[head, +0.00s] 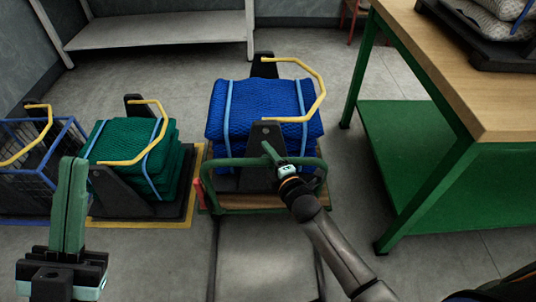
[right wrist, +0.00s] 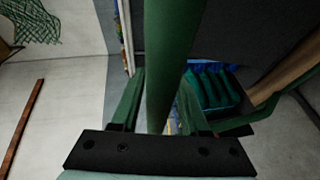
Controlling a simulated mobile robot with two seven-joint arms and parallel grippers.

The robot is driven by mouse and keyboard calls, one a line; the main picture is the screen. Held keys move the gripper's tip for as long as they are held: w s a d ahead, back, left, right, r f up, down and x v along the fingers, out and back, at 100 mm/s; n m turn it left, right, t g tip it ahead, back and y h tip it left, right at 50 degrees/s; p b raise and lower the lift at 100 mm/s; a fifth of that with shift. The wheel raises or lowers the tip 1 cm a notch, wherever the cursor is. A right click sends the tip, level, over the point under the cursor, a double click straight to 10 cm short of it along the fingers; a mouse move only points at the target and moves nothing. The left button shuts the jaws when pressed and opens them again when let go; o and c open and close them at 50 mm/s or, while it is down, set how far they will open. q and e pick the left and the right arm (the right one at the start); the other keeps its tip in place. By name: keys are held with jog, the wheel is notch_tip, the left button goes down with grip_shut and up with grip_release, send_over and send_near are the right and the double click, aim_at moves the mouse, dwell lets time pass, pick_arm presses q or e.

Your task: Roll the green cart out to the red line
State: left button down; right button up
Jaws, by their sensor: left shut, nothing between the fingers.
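The green cart (head: 235,207) stands in the middle of the head view, with a green tubular handle (head: 225,163) at its near end and a wooden deck. It carries a strapped blue net bundle (head: 262,105) in a black cradle with a yellow bail. My right gripper (head: 268,150) is at the cart's handle; in the right wrist view the green bar (right wrist: 172,50) runs between its fingers, which look closed on it. My left gripper (head: 73,162) is raised at the lower left, shut and empty, apart from the cart. A red strip (right wrist: 25,125) lies on the floor in the right wrist view.
A green net bundle (head: 135,150) sits left of the cart inside a yellow floor outline, beside a blue wire crate (head: 60,175). A wood-topped green bench (head: 455,60) stands close on the right. A grey shelf (head: 160,30) is behind. Grey floor lies in front.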

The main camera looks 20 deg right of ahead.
grip_shut()
dwell(1.1)
